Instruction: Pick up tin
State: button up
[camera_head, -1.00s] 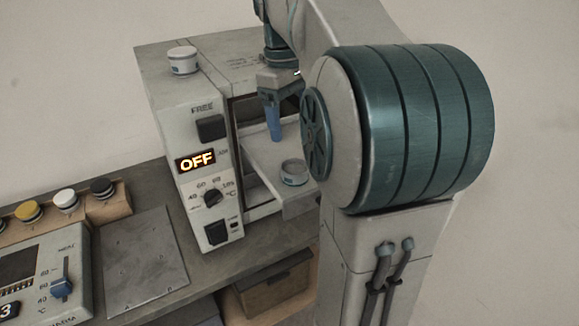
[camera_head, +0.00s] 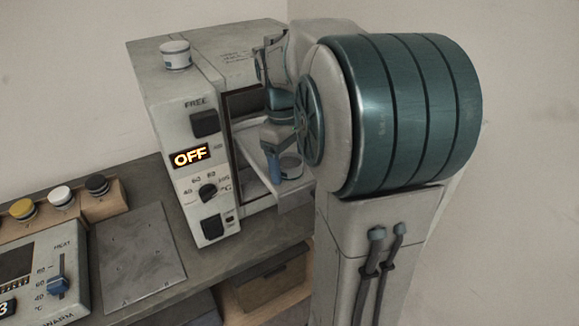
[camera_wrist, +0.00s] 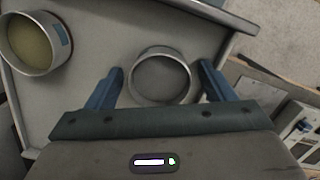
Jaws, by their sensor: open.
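An open grey tin (camera_wrist: 161,80) stands upright on the pale tray (camera_wrist: 95,45) in the wrist view. In the head view the tin (camera_head: 291,166) is on the pulled-out tray of the white machine, partly hidden behind my gripper. My gripper (camera_wrist: 160,68) is open and empty, with one blue finger on each side of the tin and a gap to each. In the head view my gripper (camera_head: 276,166) points down at the tin. How far the fingertips reach below its rim is hard to tell. A second tin (camera_wrist: 35,42) with yellowish contents stands at the upper left in the wrist view.
The white machine (camera_head: 190,120) shows OFF and has knobs on its front. A control panel (camera_head: 40,275), a flat metal plate (camera_head: 138,255) and several capped jars (camera_head: 60,197) are at the left.

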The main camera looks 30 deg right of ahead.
jog(key=c, duration=1.1)
